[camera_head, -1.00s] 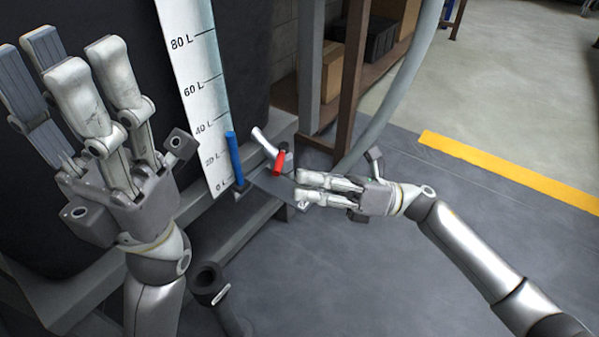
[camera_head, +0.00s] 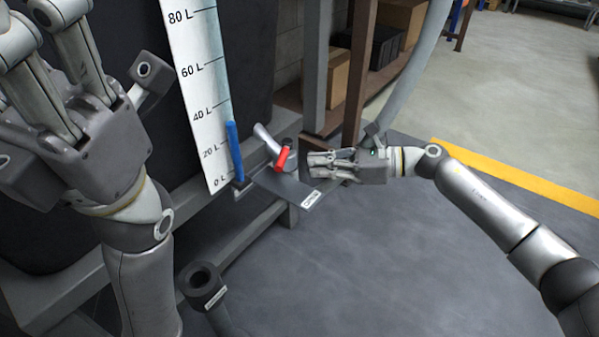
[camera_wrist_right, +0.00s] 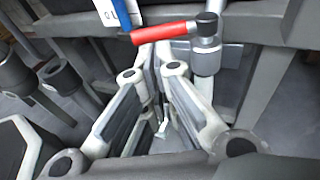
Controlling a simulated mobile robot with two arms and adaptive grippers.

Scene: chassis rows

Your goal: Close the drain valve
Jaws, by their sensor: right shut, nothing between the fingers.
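The valve's short red lever (camera_head: 281,158) sits on a pale pipe fitting low beside the tank, right of the level scale. In the right wrist view the red lever (camera_wrist_right: 165,32) lies across the top, its dark pivot at its right end. My right gripper (camera_head: 312,164) is shut and empty, just right of the lever and apart from it. Its fingers (camera_wrist_right: 153,80) point toward the lever in the wrist view. My left gripper (camera_head: 60,60) is raised at the upper left, its fingertips cut off by the frame, so its opening is unclear.
A dark hose end (camera_head: 203,287) is below. A grey post (camera_head: 314,70), brown post (camera_head: 357,75) and grey hose (camera_head: 410,75) stand behind. The floor at right is clear.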

